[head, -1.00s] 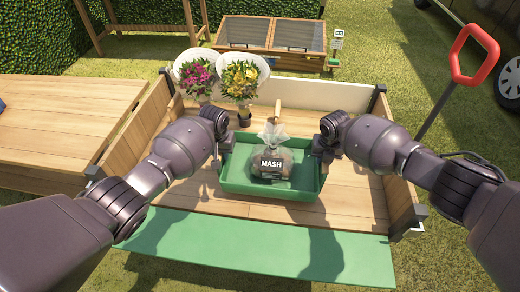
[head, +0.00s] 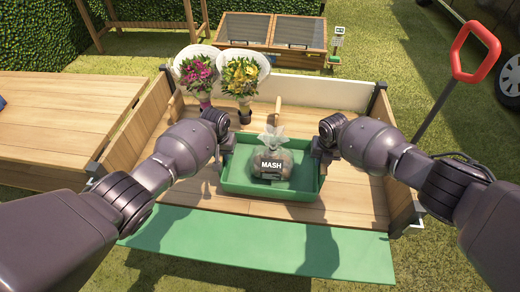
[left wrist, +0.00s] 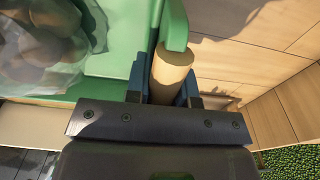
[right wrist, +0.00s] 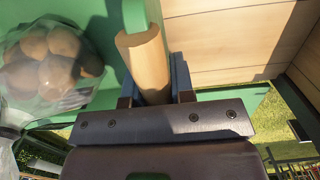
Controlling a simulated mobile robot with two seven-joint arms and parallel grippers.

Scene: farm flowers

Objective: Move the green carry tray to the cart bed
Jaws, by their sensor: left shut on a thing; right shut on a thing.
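The green carry tray (head: 240,188) is in the middle of the cart bed (head: 345,205) in the head view, level, with a clear bag labelled MASH (head: 271,164) in it. My left gripper (head: 226,148) is shut on the tray's left handle, a wooden grip that shows in the left wrist view (left wrist: 170,72). My right gripper (head: 318,150) is shut on the right handle, whose wooden grip shows in the right wrist view (right wrist: 147,65). I cannot tell whether the tray's underside touches the boards.
Two wrapped bouquets (head: 196,72) (head: 242,75) stand in the bed behind the tray at the left. A wooden-handled tool (head: 278,108) is behind the tray. A green panel (head: 260,240) lies along the bed's front. Wooden side walls (head: 125,140) flank it.

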